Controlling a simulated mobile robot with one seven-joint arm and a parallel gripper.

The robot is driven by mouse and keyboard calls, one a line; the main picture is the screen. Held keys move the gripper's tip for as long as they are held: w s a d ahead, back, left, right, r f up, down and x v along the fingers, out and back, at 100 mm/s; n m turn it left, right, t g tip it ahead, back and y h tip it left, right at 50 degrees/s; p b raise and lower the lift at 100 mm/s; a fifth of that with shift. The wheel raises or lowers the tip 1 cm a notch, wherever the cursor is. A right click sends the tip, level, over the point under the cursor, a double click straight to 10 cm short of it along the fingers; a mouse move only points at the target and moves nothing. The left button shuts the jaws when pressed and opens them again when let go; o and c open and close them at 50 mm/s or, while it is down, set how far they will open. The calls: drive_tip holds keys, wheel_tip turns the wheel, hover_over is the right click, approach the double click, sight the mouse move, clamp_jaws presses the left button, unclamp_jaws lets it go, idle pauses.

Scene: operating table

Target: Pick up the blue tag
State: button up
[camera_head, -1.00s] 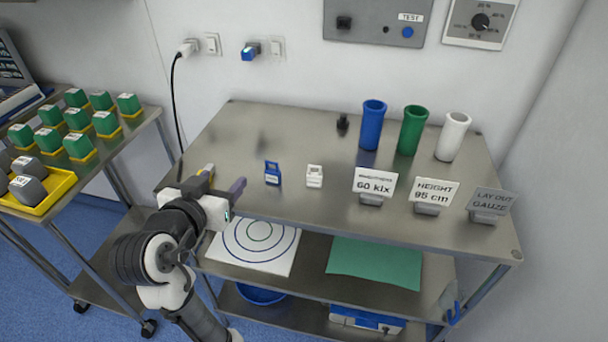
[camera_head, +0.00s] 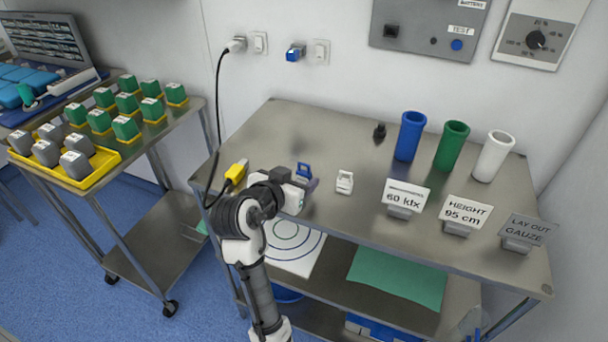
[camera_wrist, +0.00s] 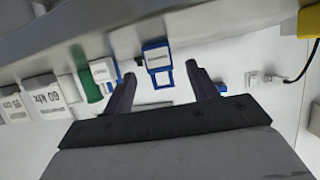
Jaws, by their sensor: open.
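The blue tag (camera_head: 303,171) stands on the steel table top beside a white tag (camera_head: 344,182). In the wrist view the blue tag (camera_wrist: 158,62) has a white label and an open blue loop. My gripper (camera_head: 302,184) is just in front of the blue tag and partly overlaps it in the head view. In the wrist view my gripper (camera_wrist: 160,75) is open, with one finger to each side of the tag's line. The tag appears between and beyond the fingertips, and I see no contact.
A yellow connector (camera_head: 236,172) on a black cable lies left of my gripper. Sign holders stand to the right, including the 60 klx sign (camera_head: 406,196). Blue (camera_head: 410,137), green (camera_head: 452,146) and white (camera_head: 493,156) cups stand at the back. The table's middle is clear.

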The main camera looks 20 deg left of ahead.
sight(302, 176)
drive_tip(key=x, duration=0.4)
drive_tip(key=shift+d+f+p, duration=0.1)
drive_tip(key=shift+f+p, duration=0.05)
drive_tip(key=shift+p, duration=0.2)
drive_tip(key=shift+c, duration=0.5)
drive_tip(key=c, duration=1)
